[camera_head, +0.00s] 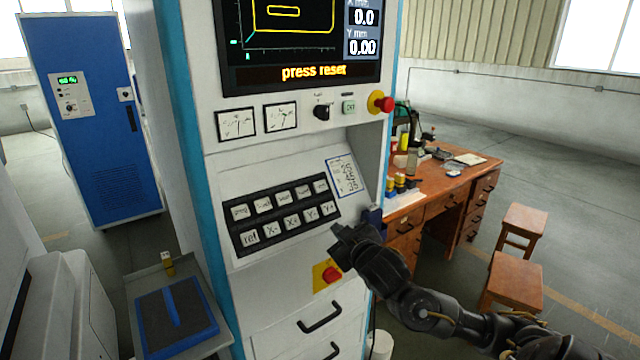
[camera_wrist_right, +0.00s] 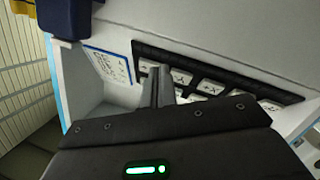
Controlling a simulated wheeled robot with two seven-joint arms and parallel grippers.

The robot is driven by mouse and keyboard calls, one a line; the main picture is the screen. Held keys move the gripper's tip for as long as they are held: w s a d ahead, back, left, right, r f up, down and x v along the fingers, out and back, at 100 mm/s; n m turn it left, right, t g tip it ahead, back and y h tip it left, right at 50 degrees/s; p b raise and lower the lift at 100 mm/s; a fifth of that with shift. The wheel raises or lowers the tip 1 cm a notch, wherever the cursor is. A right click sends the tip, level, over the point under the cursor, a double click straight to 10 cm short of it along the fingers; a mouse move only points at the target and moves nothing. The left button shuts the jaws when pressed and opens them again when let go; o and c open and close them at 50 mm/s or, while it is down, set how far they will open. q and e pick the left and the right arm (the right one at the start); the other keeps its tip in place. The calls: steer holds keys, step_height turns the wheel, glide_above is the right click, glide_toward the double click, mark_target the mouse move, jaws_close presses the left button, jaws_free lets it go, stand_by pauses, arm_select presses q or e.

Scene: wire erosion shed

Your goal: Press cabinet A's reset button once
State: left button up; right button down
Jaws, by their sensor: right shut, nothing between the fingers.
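The control cabinet (camera_head: 205,160) stands in the middle of the head view, its screen (camera_head: 300,40) reading "press reset". Below the screen are a dark knob (camera_head: 322,111), a small green-lit button (camera_head: 349,107) and a red mushroom button (camera_head: 381,102). A black keypad (camera_head: 285,215) with two rows of pale keys is on the sloped panel. I cannot read which control is marked reset. My right gripper (camera_head: 343,240) is shut and empty near the keypad's lower right corner. In the right wrist view the closed fingertips (camera_wrist_right: 161,76) overlap the keys (camera_wrist_right: 181,77); contact cannot be told.
A second red button (camera_head: 331,274) on a yellow plate sits below my right gripper. A blue cabinet (camera_head: 95,130) stands at the left. A blue tray (camera_head: 175,315) is at lower left. A wooden desk (camera_head: 428,200) and stools (camera_head: 515,280) stand at the right.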

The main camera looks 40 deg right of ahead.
mark_target(320, 186)
step_height(320, 186, up, 14)
steer(key=d+t, duration=0.3)
steer(key=shift+w+f+h, duration=0.15)
steer(key=shift+f+h, duration=0.1)
steer(key=shift+h, duration=0.15)
steer(key=shift+a+f, duration=0.1)
steer(key=shift+w+f+b, duration=0.3)
steer(key=shift+w+f, duration=0.55)
steer(key=shift+w, duration=0.35)
steer(key=shift+w+f+b, duration=0.35)
steer(key=shift+w+f, duration=0.45)
steer(key=shift+w, duration=0.4)
steer(key=shift+w+f+b, duration=0.3)
steer(key=shift+w+f, duration=0.55)
steer(key=shift+w, duration=0.35)
steer(key=shift+w+f, duration=0.1)
steer(key=shift+f, duration=0.05)
steer(key=shift+w+f, duration=0.1)
steer(key=shift+w, duration=0.1)
